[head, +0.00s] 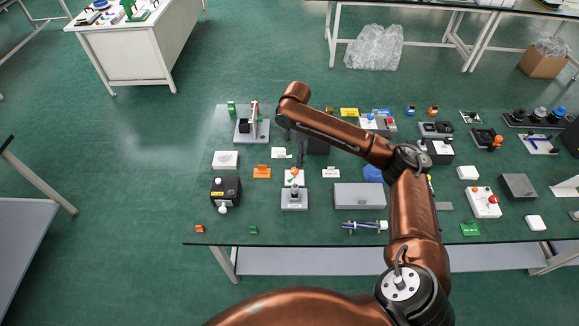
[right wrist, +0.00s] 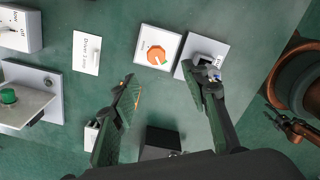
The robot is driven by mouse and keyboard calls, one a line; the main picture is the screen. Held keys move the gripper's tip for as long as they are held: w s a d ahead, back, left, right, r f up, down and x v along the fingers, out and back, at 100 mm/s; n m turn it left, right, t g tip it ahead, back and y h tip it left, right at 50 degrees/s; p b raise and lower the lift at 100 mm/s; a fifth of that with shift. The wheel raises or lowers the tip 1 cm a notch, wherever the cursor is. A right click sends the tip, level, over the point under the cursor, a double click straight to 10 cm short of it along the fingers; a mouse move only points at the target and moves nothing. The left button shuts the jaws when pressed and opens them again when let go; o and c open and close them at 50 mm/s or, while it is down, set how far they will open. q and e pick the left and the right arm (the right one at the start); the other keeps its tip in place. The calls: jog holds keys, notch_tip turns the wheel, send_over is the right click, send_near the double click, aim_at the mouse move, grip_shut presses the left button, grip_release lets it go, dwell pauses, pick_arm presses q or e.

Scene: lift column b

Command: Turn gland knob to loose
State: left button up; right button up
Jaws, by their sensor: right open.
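The gland knob, an orange knob (right wrist: 157,54) on a white square plate (right wrist: 147,40), shows in the right wrist view. In the head view, a white plate with an orange knob (head: 294,176) stands near the middle of the table and looks like the same one. My right gripper (right wrist: 161,80) is open and empty, its two fingers spread below the plate in the wrist picture, apart from the knob. In the head view my right gripper (head: 292,138) is small, dark and partly hidden by my arm. My left gripper is not in view.
A grey block (head: 294,200) stands directly in front of the knob plate. A grey box (head: 360,196) and a black device (head: 225,191) flank it. An orange block (head: 262,171) is to its left. The table's left front area is mostly clear.

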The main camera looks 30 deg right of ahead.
aim_at(294, 170)
jog(key=shift+w+d+f, duration=0.1)
jog(key=shift+w+f, duration=0.15)
jog(key=shift+f, duration=0.2)
jog(key=shift+w+f, duration=0.1)
jog(key=shift+w, duration=0.05)
jog(key=shift+d+f+b, duration=0.1)
jog(key=shift+f+b, duration=0.25)
jog(key=shift+f, duration=0.25)
notch_tip(294, 170, down, 6)
jog(key=shift+d+f+b, duration=0.1)
jog(key=shift+f+b, duration=0.05)
jog(key=shift+b, duration=0.5)
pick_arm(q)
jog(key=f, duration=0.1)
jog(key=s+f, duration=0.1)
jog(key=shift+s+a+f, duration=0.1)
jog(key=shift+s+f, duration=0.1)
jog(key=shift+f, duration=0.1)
pick_arm(e)
jog(key=shift+c, duration=0.3)
grip_shut()
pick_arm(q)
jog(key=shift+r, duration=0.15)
